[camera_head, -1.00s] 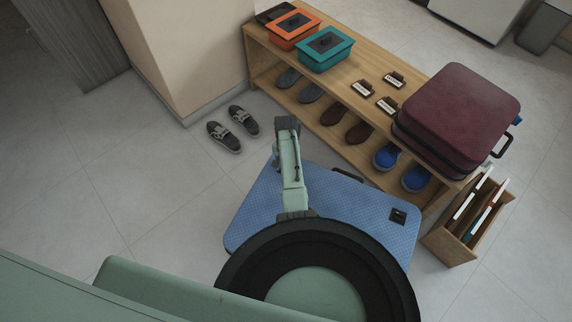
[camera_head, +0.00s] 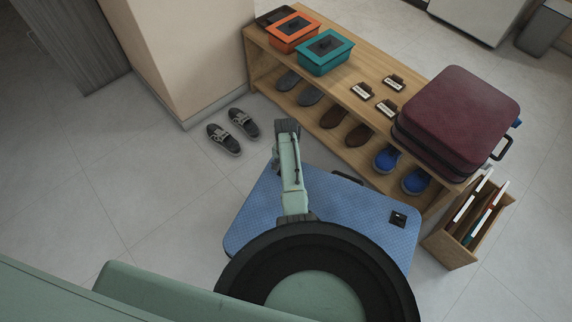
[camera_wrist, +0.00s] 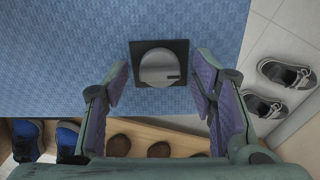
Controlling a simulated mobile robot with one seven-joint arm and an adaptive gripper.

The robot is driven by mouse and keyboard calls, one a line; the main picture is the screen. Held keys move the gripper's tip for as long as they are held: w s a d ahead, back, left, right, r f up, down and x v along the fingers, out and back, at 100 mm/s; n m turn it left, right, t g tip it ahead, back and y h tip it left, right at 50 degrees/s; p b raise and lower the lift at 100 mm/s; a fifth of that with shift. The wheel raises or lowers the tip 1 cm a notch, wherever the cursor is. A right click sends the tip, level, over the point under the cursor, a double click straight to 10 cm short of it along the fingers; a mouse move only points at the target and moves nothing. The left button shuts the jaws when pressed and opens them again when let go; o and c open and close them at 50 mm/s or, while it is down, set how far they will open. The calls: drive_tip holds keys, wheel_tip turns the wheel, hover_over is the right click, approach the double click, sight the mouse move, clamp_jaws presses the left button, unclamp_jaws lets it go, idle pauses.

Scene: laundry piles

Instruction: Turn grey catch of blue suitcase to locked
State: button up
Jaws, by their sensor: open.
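The blue suitcase (camera_head: 250,215) lies flat on the floor in front of the shelf, partly covered by my arm in the head view. It fills the upper left of the wrist view (camera_wrist: 60,60). A round grey catch (camera_wrist: 158,66) on a black square plate sits on it, with a short dark mark at its lower right. My gripper (camera_wrist: 162,76) is open, its fingers on either side of the catch with nothing between them. I cannot tell how high the fingertips are above the suitcase. In the head view a dark square fitting (camera_head: 398,218) shows at the suitcase's right.
A wooden shelf (camera_head: 370,85) with shoes, an orange box (camera_head: 293,32), a teal box (camera_head: 325,62) and a maroon suitcase (camera_head: 455,115) stands just behind. Grey sneakers (camera_head: 225,138) lie on the floor left. A wooden file holder (camera_head: 450,250) stands right.

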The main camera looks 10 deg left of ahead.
wheel_tip(320, 180, up, 12)
idle(0.4)
idle(0.5)
